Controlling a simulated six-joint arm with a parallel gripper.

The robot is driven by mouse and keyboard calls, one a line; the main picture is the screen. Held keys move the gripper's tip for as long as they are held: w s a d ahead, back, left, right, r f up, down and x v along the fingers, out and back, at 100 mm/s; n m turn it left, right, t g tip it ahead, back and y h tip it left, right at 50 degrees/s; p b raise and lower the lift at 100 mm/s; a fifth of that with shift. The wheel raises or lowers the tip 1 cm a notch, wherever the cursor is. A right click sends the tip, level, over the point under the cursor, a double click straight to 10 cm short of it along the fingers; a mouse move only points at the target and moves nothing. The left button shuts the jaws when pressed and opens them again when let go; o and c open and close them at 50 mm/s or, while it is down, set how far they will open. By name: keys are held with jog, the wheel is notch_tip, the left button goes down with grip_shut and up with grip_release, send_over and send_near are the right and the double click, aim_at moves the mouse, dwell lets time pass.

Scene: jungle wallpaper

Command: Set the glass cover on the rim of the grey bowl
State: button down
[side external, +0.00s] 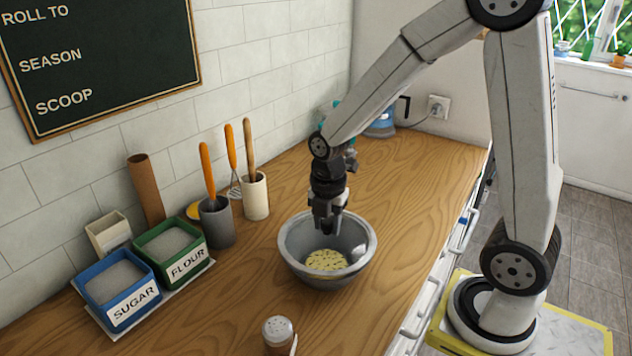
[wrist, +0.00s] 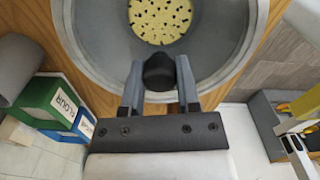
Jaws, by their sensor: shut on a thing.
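The grey bowl (side external: 312,278) stands upright on the wooden counter, with pale, dark-specked dough (side external: 327,260) in it. My gripper (side external: 327,224) points down over the back part of the bowl. In the wrist view its two fingers (wrist: 159,78) are closed on the black knob (wrist: 159,68) of the glass cover. The clear glass itself is hard to make out, and I cannot tell whether its edge touches the rim. The bowl's rim (wrist: 76,52) and the dough (wrist: 160,20) show beyond the knob.
Blue sugar (side external: 120,298) and green flour (side external: 170,247) boxes stand at the left. Grey (side external: 217,225) and cream (side external: 256,198) utensil holders are behind them. A shaker (side external: 278,335) stands in front of the bowl. The counter right of the bowl is clear.

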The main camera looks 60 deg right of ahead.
jog(key=shift+f, duration=0.6)
dwell(1.4)
jog(key=shift+c, duration=1.2)
grip_release()
jog(key=shift+r, duration=3.95)
